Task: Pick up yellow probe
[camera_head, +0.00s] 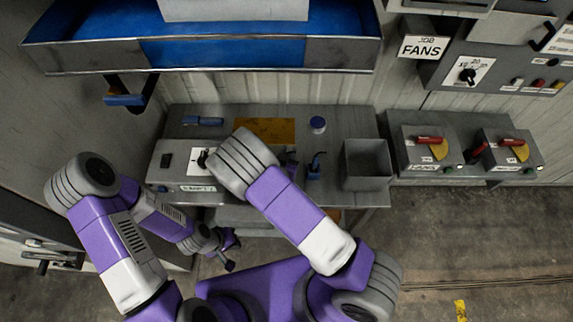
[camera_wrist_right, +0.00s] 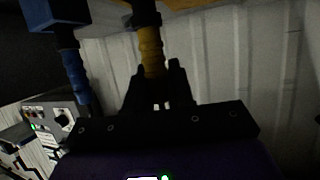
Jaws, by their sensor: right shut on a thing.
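In the right wrist view the yellow probe (camera_wrist_right: 151,50) is upright between the fingers of my right gripper (camera_wrist_right: 158,95), which is shut on it. Its upper end runs out of the top of the picture. In the head view the right gripper (camera_head: 287,160) is mostly hidden by my own forearm, above the grey bench, and the yellow probe cannot be made out there. My left gripper (camera_head: 232,254) hangs low in front of the bench, fingers apart, with nothing between them.
A blue probe (camera_head: 316,166) stands just right of the right gripper; it also shows in the right wrist view (camera_wrist_right: 76,75). A grey open bin (camera_head: 367,182) is further right. A blue-lined tray (camera_head: 255,55) overhangs the bench.

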